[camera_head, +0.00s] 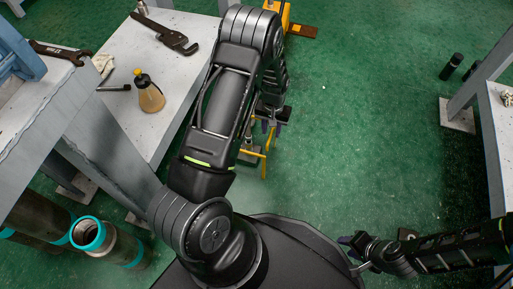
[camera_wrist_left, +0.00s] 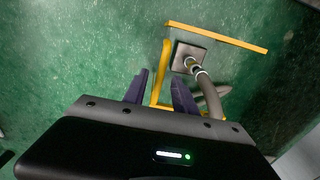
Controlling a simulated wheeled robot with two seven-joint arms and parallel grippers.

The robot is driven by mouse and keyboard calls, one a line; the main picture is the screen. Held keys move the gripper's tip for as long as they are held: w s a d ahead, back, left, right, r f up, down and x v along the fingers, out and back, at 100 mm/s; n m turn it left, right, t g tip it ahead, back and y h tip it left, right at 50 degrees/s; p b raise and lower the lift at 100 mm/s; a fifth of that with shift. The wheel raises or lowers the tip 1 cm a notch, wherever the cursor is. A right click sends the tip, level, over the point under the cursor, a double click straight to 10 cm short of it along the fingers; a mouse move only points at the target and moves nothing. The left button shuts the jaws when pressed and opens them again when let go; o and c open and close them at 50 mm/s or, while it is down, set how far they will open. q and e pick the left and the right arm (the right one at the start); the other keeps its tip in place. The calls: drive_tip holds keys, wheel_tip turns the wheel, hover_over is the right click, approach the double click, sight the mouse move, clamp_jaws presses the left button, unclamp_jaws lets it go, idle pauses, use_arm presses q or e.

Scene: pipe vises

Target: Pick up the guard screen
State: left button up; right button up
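The guard screen appears as a yellow frame (camera_head: 266,150) low beside the bench in the head view, mostly hidden by my left arm. In the left wrist view, its yellow bars (camera_wrist_left: 215,37) show against the green floor, and one upright bar stands between my fingers. My left gripper (camera_wrist_left: 159,88) has its two purple fingers apart around that bar, with visible gaps beside it. It also shows in the head view (camera_head: 268,124). My right gripper (camera_head: 352,255) is at the lower right, away from the screen; its opening is unclear.
A grey bench (camera_head: 150,50) at the left holds a pipe wrench (camera_head: 168,36) and a yellow-capped bottle (camera_head: 148,92). Teal-ended pipes (camera_head: 105,243) stand below. A grey post with a square plate (camera_wrist_left: 188,57) is close to the screen.

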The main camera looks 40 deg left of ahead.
use_arm(q)
drive_tip(key=shift+f+b, duration=0.55)
drive_tip(key=shift+f, duration=0.8)
wheel_tip(320, 180, down, 5)
drive_tip(key=b, duration=0.3)
drive_tip(key=shift+f, duration=0.1)
clamp_jaws()
idle(0.9)
